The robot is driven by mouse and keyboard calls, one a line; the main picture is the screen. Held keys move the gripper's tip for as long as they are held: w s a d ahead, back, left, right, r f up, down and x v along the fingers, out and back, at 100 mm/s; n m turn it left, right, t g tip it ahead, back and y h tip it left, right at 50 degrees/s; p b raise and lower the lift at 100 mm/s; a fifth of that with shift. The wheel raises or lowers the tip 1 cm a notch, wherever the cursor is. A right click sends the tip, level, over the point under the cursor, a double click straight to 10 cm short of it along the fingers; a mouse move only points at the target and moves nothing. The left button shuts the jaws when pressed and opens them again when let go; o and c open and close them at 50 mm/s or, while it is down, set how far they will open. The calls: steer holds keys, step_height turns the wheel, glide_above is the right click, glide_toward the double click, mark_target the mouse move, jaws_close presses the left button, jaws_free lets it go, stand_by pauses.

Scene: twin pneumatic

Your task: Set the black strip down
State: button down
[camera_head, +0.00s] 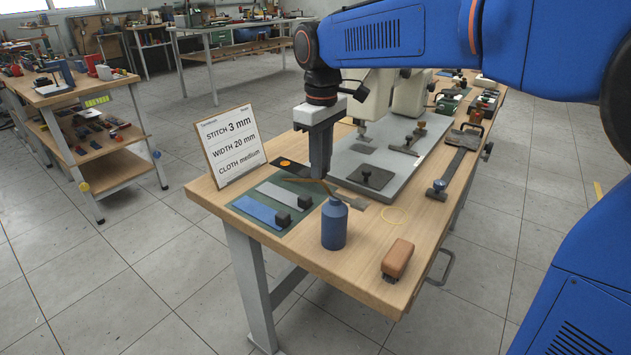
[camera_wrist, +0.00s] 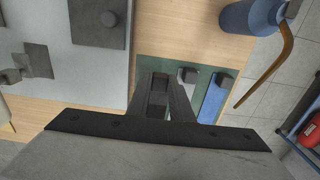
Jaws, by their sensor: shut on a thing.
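The black strip (camera_head: 288,166), with an orange round spot on it, shows at the far end of the green mat (camera_head: 275,230). My gripper (camera_head: 320,177) points down over that end of the mat and is shut on the strip's near end. I cannot tell whether the strip touches the mat. A grey strip (camera_head: 283,195) and a blue strip (camera_head: 256,210), each with a dark block at one end, lie side by side on the mat.
A blue bottle (camera_head: 334,228) with a brown spout stands close in front of my gripper. A grey machine plate (camera_head: 385,192) lies just to the right. A sign (camera_head: 229,146) stands behind the mat. A brown brush (camera_head: 397,260) lies near the front edge.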

steer(key=shift+f, duration=2.25)
steer(key=shift+f, duration=0.1)
steer(key=c, duration=1.6)
jaws_free()
step_height(320, 180, up, 12)
steer(key=shift+r, duration=0.15)
